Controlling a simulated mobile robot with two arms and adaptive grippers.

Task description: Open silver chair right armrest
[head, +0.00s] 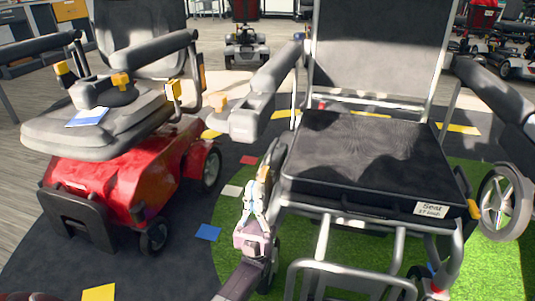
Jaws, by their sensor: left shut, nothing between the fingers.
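The silver chair is a wheelchair with a silver tube frame (330,215) and a black seat (365,155) bearing a white label. One padded dark armrest (262,95) is on its left side in the picture, reaching forward from the backrest post. The other armrest (497,90) is on the picture's right side. My left gripper (267,168) is shut and empty. It points up beside the seat's left edge, below the front end of the left-side armrest, apparently apart from it. My right gripper is not in view.
A red mobility scooter (125,175) with a grey seat stands at the left, with a narrow floor gap between it and the chair. Another scooter (246,45) stands farther back. Coloured squares, such as a blue one (208,232), mark the floor.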

